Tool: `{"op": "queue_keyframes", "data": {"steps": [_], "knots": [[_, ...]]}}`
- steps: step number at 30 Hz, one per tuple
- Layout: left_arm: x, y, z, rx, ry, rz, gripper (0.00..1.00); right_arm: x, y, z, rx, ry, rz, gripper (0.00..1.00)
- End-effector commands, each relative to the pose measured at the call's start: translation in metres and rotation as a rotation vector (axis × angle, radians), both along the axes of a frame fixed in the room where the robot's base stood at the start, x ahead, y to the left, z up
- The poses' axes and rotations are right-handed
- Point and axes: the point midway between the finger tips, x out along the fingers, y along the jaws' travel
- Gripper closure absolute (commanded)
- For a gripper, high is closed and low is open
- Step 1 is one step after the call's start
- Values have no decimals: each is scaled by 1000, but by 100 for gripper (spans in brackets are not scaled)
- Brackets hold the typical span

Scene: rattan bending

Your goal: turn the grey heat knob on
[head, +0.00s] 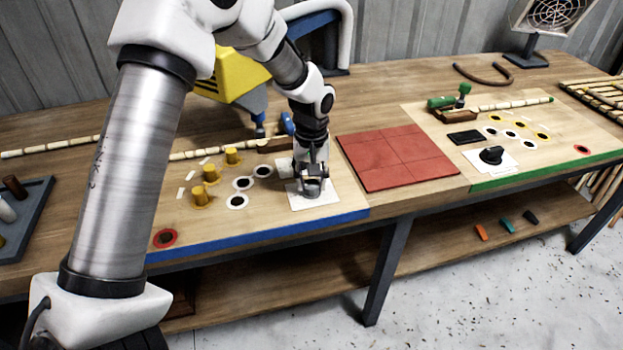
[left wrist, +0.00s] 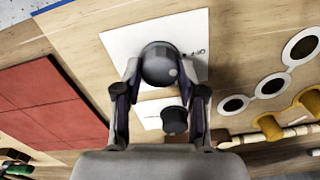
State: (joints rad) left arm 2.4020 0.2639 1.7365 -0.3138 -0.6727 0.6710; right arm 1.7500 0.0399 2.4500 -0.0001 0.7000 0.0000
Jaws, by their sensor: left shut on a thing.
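The grey heat knob (left wrist: 160,62) sits on a white plate (left wrist: 118,42) with small dark lettering that looks like "OFF" beside it. A small pale dot shows on the knob's top, towards its lower right in the left wrist view. My left gripper (left wrist: 160,76) is shut on the knob, one finger on each side. In the head view my left gripper (head: 313,187) points down over the white plate (head: 322,203) and hides most of the knob. My right gripper is in neither view.
A red tiled mat (head: 397,157) lies right of the plate. Yellow pegs (head: 211,173) and black-centred white rings (head: 237,201) lie to its left. A dark cylinder (left wrist: 174,120) stands close by the knob. A black knob (head: 491,155) is on the green-edged board.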

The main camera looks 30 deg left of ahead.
Motion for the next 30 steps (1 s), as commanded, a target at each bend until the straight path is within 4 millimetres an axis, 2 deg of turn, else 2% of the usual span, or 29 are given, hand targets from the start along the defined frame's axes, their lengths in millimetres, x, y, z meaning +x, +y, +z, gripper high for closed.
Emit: {"op": "queue_keyframes", "data": {"steps": [8, 14, 30], "knots": [[0, 0, 0, 1, -1, -24, 95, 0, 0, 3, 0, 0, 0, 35], [1, 0, 1, 1, 1, -100, 95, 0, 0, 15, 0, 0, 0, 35], [1, -2, 3, 2, 0, -556, 95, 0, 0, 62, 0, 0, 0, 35]]}}
